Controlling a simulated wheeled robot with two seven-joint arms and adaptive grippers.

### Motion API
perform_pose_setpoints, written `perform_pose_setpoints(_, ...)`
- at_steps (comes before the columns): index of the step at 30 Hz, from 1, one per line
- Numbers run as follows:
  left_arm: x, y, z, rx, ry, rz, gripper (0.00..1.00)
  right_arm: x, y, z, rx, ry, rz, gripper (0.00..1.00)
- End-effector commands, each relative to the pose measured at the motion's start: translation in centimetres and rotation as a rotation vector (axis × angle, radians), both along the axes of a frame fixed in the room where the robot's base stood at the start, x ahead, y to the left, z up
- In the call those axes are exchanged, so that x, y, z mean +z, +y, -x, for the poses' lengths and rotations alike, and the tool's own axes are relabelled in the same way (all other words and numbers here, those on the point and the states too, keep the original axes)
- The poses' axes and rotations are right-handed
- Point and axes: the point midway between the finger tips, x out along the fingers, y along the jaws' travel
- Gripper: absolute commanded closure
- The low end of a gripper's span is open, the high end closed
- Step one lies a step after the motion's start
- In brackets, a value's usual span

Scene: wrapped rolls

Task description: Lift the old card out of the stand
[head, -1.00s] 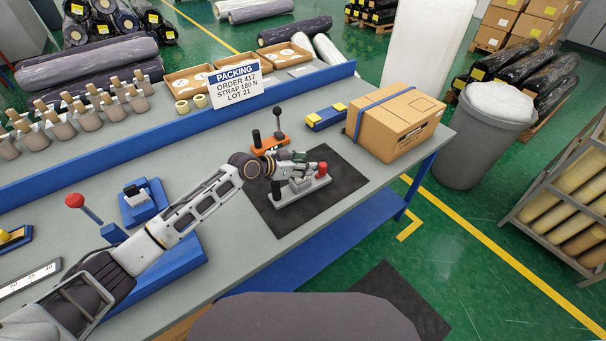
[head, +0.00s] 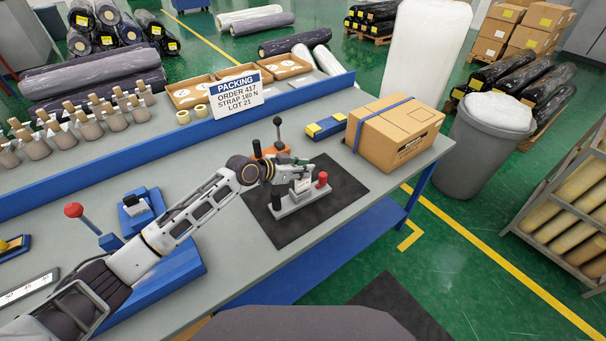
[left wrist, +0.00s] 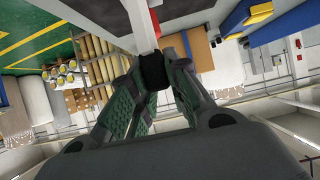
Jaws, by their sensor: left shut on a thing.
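My left gripper (head: 301,173) is over a small grey fixture (head: 290,206) on the black mat. The fixture has a black post (head: 276,200) and a red knob (head: 322,179). In the left wrist view the fingers close around a black piece (left wrist: 152,70) at the end of a pale bar (left wrist: 142,24); I cannot tell whether it is joined to the fixture. My right gripper is not in view.
An orange device with a black lever (head: 278,132) is just behind the fixture. A blue and yellow block (head: 326,126) and a strapped carton (head: 395,135) stand to the right. A red-knobbed lever (head: 74,210) and a blue holder (head: 139,211) are at the left. The mat's front is clear.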

Motion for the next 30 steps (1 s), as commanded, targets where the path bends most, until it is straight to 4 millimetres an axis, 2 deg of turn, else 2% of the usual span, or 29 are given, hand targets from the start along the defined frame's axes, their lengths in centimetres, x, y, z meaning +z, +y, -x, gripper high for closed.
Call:
perform_pose_setpoints(9, 4.9, -0.1, 0.0, -0.001, -0.004, 0.002, 1.0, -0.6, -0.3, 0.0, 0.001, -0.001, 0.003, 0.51)
perform_pose_setpoints(15, 6.9, -0.1, 0.0, 0.0, -0.002, 0.001, 1.0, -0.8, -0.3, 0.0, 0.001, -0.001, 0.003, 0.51)
perform_pose_setpoints(30, 7.5, 0.0, 0.0, 0.0, 0.0, 0.001, 1.0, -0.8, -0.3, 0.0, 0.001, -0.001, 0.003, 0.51)
